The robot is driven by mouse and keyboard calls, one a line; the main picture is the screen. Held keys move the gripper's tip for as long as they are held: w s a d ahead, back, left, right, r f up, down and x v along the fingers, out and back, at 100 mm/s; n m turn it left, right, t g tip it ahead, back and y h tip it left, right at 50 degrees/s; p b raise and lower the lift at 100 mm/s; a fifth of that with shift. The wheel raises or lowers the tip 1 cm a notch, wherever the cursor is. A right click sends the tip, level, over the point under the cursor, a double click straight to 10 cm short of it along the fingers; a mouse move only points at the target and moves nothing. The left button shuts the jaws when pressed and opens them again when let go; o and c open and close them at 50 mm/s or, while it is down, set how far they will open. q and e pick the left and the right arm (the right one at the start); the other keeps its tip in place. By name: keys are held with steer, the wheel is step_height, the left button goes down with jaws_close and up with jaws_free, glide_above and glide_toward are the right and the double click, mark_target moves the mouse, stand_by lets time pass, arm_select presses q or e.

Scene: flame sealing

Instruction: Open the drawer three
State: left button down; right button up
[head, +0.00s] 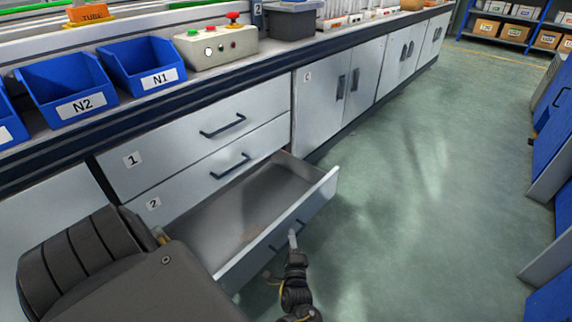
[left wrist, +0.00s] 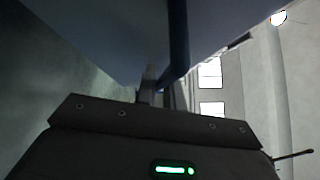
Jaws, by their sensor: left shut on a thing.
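The third drawer (head: 318,208) stands pulled well out from the bench, below the drawers labelled 1 (head: 200,130) and 2 (head: 205,176). Its grey inside looks empty. Its dark bar handle (head: 276,246) is on the front panel. My left gripper (head: 292,239) is at this handle, outside the drawer front, and is shut on it. In the left wrist view the handle (left wrist: 178,40) shows as a dark blue bar running down to my fingers (left wrist: 150,84). The drawer's own label does not show. My right gripper is not in view.
Blue bins N2 (head: 66,80) and N1 (head: 143,62) and a button box (head: 215,47) stand on the bench top. Closed cabinet doors (head: 340,85) continue to the right. Green floor (head: 420,170) is clear right of the drawer. Blue cabinets (head: 555,190) line the right edge.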

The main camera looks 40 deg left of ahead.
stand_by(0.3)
arm_select(q)
steer(key=c, duration=1.5)
jaws_free()
steer(key=shift+d, duration=0.1)
